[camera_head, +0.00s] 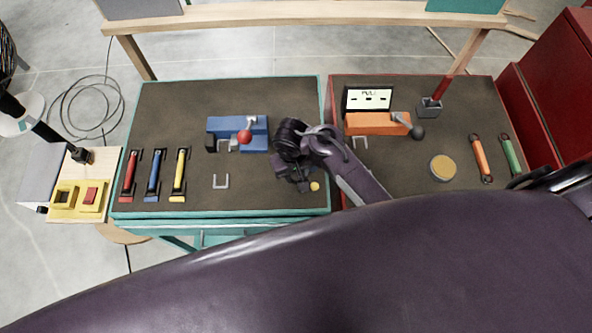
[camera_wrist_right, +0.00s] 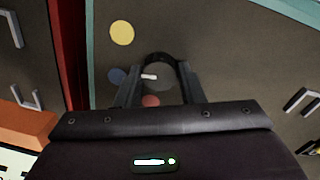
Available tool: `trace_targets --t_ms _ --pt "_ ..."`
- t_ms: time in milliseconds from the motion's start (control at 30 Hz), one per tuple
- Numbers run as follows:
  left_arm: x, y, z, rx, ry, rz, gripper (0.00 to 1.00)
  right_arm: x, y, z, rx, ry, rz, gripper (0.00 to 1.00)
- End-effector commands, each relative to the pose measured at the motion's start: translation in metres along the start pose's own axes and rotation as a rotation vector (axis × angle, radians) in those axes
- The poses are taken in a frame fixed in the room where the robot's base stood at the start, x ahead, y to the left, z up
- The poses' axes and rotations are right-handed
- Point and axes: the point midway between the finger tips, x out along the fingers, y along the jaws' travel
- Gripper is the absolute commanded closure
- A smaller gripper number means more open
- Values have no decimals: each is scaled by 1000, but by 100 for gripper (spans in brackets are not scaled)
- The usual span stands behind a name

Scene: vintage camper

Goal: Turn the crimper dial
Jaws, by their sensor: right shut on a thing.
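The crimper dial (camera_wrist_right: 165,82) is a dark round knob with a white pointer mark, seen in the wrist view. The mark points left, toward a blue dot (camera_wrist_right: 117,75). A larger yellow dot (camera_wrist_right: 122,32) and a red dot (camera_wrist_right: 150,101) lie around it; the yellow dot also shows in the head view (camera_head: 314,186). My right gripper (camera_wrist_right: 160,80) is shut on the dial, one finger on each side. In the head view my right gripper (camera_head: 291,167) reaches down at the teal bench's right side and hides the dial. My left gripper is not in view.
A blue tool with a red-balled lever (camera_head: 245,137) stands left of my gripper on the teal-edged bench (camera_head: 220,85). Red, blue and yellow handles (camera_head: 154,174) lie farther left. An orange tool (camera_head: 372,124) and a tan round pad (camera_head: 442,167) are on the red-edged bench.

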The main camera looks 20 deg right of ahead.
Motion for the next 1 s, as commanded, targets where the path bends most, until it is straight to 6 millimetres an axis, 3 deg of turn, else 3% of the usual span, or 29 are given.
trace_targets --t_ms 500,1000 --pt "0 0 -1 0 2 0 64 0 1 0 -330 20 1 88" --pt "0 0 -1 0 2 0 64 0 1 1 -388 23 1 88"
